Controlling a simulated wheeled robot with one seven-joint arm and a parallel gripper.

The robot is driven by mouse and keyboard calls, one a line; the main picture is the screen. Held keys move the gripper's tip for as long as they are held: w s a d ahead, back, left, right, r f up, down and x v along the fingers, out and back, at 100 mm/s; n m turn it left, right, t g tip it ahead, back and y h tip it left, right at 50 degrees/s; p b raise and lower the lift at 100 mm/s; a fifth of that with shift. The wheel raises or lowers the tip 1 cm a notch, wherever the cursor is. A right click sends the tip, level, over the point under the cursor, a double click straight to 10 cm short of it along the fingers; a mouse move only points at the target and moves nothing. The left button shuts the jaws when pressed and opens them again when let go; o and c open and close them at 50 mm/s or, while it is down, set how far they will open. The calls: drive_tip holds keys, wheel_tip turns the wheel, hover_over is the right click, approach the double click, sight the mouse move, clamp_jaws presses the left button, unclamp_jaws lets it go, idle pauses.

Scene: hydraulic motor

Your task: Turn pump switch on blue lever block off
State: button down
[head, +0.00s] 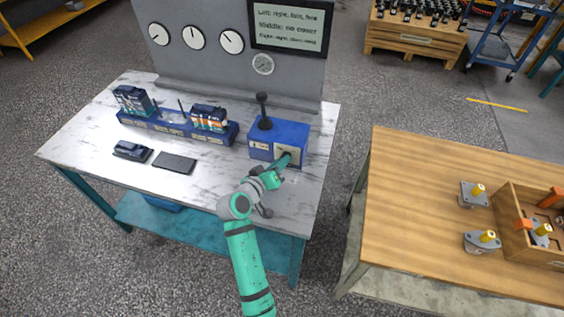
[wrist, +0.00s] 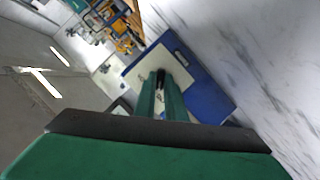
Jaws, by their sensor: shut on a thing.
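The blue lever block (head: 291,130) stands near the right end of the marble-topped table, with a black lever (head: 263,108) upright on top. A pale plate (head: 293,150) is on the right of its front face. My gripper (head: 285,161) reaches this plate from the front. In the wrist view the blue block (wrist: 207,99) appears tilted, and the green fingers (wrist: 161,88) are close together around the small black pump switch (wrist: 160,75) on the pale plate. The fingers hide part of the switch, and its setting cannot be read.
A blue rack with dark units (head: 208,117) stands left of the block. Two dark flat items (head: 175,163) lie in front of it. A grey panel (head: 205,60) with gauges and a screen (head: 290,25) rises behind. A wooden table (head: 420,200) stands to the right, across a gap.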

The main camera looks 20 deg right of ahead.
drive_tip(key=shift+f+n, duration=0.1)
drive_tip(key=shift+n, duration=0.2)
drive_tip(key=shift+h, duration=0.3)
drive_tip(key=c, duration=1.8)
unclamp_jaws()
drive_tip(key=shift+s+a, duration=0.25)
drive_tip(key=shift+a, duration=0.1)
drive_tip(key=v, duration=1)
drive_tip(key=shift+d, duration=0.1)
